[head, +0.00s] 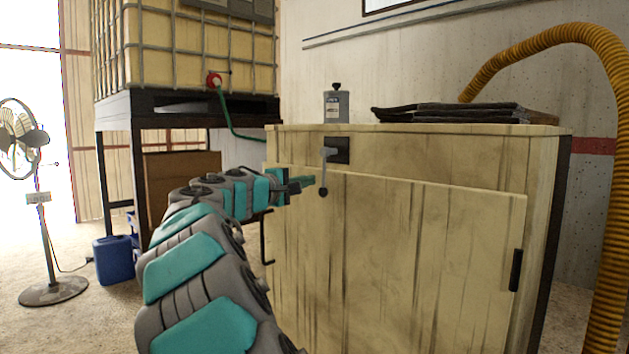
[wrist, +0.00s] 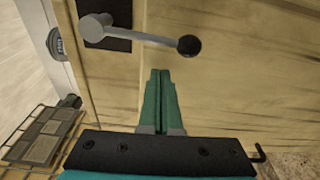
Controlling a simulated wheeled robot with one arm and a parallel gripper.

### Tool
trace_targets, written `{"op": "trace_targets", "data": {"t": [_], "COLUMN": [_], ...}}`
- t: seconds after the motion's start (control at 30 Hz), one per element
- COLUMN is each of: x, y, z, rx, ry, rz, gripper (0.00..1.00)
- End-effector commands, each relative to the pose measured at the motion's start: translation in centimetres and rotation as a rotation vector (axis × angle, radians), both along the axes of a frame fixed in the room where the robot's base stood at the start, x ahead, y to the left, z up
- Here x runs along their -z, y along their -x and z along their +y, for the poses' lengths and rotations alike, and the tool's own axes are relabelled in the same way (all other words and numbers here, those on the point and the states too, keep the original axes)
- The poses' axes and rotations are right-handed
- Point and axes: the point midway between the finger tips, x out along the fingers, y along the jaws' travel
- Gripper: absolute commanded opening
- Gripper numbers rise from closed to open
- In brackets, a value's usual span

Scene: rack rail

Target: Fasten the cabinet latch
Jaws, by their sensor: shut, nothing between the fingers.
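The latch lever (head: 324,171) is a grey handle with a dark round knob, on a black plate (head: 340,150) at the upper left of the wooden cabinet front (head: 400,240). In the head view it hangs down from its pivot. In the wrist view the lever (wrist: 145,37) runs from its pivot to the black knob (wrist: 189,45). My gripper (head: 312,181) is shut and empty, its green fingers just left of the knob in the head view. In the wrist view the fingertips (wrist: 160,74) are near the lever; a visible gap separates them from it.
A black handle (head: 516,270) is on the cabinet's right side. A yellow hose (head: 612,200) runs down at right. A caged tank (head: 180,50) stands behind at left, with a fan (head: 42,200) beyond.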

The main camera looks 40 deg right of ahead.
Motion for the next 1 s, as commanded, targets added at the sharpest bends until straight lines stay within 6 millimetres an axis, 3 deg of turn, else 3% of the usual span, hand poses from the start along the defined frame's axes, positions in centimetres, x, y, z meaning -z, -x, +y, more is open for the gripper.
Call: {"op": "trace_targets", "data": {"t": [0.3,0.5,0.7,1.0], "x": [0.0,0.1,0.1,0.1], "y": [1.0,1.7,1.9,1.9], "z": [6.0,8.7,9.9,9.9], "rx": [-0.002,-0.002,-0.002,-0.001], "ry": [0.002,0.0,-0.001,-0.001], "rz": [-0.001,0.001,0.001,0.001], "gripper": [0.0,0.0,0.0,0.0]}}
